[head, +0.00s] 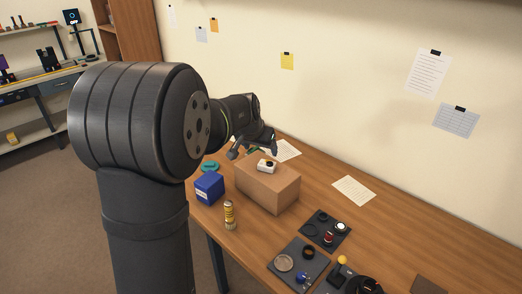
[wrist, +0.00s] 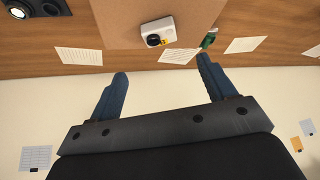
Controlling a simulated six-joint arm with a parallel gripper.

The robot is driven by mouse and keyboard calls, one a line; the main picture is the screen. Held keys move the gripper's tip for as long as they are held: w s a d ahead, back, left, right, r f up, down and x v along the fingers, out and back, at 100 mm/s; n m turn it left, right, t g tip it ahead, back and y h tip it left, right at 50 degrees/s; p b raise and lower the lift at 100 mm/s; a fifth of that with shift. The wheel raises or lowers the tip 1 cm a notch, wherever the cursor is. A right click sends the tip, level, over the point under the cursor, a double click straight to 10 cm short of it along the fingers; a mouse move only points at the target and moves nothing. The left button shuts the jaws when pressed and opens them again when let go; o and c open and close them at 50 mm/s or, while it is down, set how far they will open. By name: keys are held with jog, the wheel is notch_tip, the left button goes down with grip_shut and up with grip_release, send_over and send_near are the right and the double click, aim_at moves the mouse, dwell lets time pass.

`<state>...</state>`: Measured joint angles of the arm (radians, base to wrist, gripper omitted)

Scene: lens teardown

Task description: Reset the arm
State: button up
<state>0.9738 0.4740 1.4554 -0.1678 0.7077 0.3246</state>
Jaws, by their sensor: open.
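My gripper (head: 253,153) is above the back of the wooden table, near the wall, at the end of my bent arm. In the wrist view its two blue-grey fingers (wrist: 162,66) are spread wide with nothing between them. A brown box (head: 268,190) stands on the table below and in front of the gripper. A small white device (head: 267,166) with a dark round lens lies on top of the box. It also shows in the wrist view (wrist: 158,32), beyond the fingertips and apart from them.
A blue box (head: 209,187) and a yellow-banded cylinder (head: 230,215) stand left of the brown box. Dark trays (head: 324,230) with small parts lie to the right. Paper sheets (head: 354,190) lie on the table. The wall (head: 350,110) is close behind.

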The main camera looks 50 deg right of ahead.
aim_at(267, 163)
jog(key=shift+f, duration=0.1)
jog(key=x, duration=1.1)
jog(key=shift+w+d+f, duration=0.1)
jog(key=shift+d+f, duration=0.1)
jog(key=shift+f, duration=0.15)
jog(key=shift+d+r, duration=0.1)
jog(key=shift+r, duration=1)
jog(key=shift+f, duration=0.1)
